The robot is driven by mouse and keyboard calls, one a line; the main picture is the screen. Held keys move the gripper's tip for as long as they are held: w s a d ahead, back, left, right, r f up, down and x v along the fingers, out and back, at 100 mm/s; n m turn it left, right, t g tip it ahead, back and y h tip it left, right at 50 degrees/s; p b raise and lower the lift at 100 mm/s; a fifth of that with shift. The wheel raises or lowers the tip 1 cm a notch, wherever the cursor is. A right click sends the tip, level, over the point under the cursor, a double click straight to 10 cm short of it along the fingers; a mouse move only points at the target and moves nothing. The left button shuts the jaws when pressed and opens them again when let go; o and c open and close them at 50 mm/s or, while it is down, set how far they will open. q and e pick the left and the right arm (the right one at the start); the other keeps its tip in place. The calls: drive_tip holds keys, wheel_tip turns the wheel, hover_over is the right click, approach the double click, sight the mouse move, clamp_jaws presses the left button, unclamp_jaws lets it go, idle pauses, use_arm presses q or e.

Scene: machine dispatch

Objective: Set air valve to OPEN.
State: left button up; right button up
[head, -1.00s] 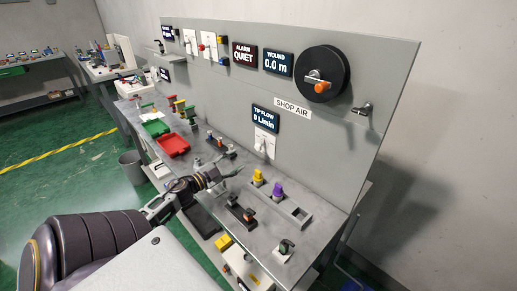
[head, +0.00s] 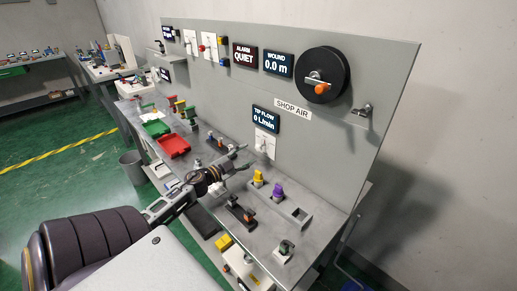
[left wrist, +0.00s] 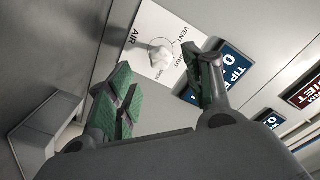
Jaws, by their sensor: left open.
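The air valve is a white plate with a pale knob, low on the grey panel under the SHOP AIR label. The knob (left wrist: 160,53) shows in the left wrist view, amid printed words such as VENT and SHUT; which word it points to I cannot tell. In the head view the plate (head: 265,142) is just beyond my left gripper (head: 240,160). The gripper is open and empty, its green-padded fingers (left wrist: 165,85) apart and short of the knob. The TIP FLOW display (head: 266,118) above the plate reads 0 L/min. My right gripper is not in view.
The bench (head: 232,185) carries yellow (head: 258,178) and purple (head: 278,190) pieces near the gripper, with dark fixtures closer to me. A red tray (head: 174,146) lies to the left. A black reel (head: 323,74) is mounted higher on the panel.

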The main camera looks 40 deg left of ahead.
sight(257, 149)
use_arm(q)
drive_tip(key=shift+w, duration=0.7)
drive_tip(key=shift+w+d, duration=0.2)
drive_tip(key=shift+w, duration=1.55)
drive_tip(key=shift+w+d, duration=0.1)
drive_tip(key=shift+w, duration=1.35)
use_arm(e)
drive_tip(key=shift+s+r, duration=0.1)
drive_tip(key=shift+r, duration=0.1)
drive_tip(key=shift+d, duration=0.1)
use_arm(q)
drive_tip(key=c, duration=1.1)
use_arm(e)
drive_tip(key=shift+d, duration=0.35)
